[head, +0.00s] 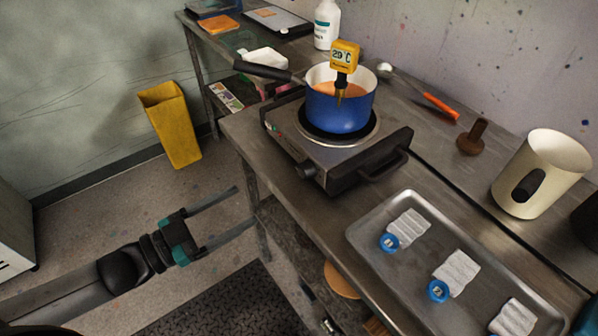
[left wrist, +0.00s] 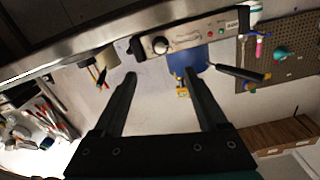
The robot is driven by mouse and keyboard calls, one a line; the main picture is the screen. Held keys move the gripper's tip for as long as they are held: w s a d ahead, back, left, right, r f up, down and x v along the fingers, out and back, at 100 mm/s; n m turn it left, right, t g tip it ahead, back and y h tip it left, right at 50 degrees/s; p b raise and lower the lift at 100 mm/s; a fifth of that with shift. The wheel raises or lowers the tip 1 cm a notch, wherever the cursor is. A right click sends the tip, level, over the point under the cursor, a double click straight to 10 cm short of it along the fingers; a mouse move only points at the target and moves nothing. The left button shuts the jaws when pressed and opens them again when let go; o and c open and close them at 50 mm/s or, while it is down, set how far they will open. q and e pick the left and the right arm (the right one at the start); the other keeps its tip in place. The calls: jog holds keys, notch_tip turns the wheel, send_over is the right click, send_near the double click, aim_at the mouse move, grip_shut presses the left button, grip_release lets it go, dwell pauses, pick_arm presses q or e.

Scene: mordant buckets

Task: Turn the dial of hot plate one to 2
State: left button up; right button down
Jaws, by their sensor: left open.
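The hot plate (head: 330,162) stands on the metal bench with a dark dial (head: 305,170) on its front face. In the left wrist view the dial (left wrist: 160,45) is round and pale-faced; its setting is too small to read. My left gripper (head: 244,206) is open and empty, off the bench's front edge and apart from the dial. In the left wrist view the gripper (left wrist: 159,76) has its fingers spread, with the dial beyond the gap between them. My right gripper is not in view.
A blue pot (head: 338,107) with orange liquid and a yellow thermometer (head: 344,57) sits on the plate; its black handle (head: 268,71) points left. A metal tray (head: 373,246) is at right. A yellow bin (head: 172,125) stands on the floor. The space before the dial looks clear.

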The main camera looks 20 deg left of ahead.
aim_at(301, 174)
pick_arm(q)
jog(key=b+x, duration=0.2)
jog(key=x, duration=1.2)
jog(key=shift+w+d, duration=0.15)
grip_shut()
dwell(0.4)
